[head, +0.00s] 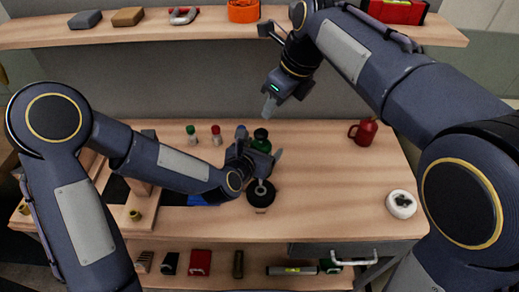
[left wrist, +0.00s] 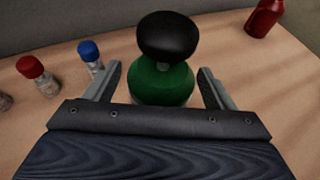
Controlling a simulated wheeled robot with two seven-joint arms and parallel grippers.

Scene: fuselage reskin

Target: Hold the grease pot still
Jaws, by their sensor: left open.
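The grease pot appears to be the green pot (head: 261,140) with a rounded black top, standing on the bench near the middle. In the left wrist view the green pot (left wrist: 165,82) is upright between my left fingers, with gaps at both sides. My left gripper (head: 259,146) is open around it, low over the bench; its fingers also show in the left wrist view (left wrist: 160,78). The pot's lower part is partly hidden by the gripper. My right gripper (head: 270,105) is above and behind the pot, pointing down, apart from it; its finger gap is not clear.
Green-capped (head: 191,134) and red-capped (head: 216,134) bottles stand left of the pot. A black round item (head: 261,192) lies in front of it. A red can (head: 363,131) and white round item (head: 401,204) are at the right. An upper shelf (head: 200,32) runs behind.

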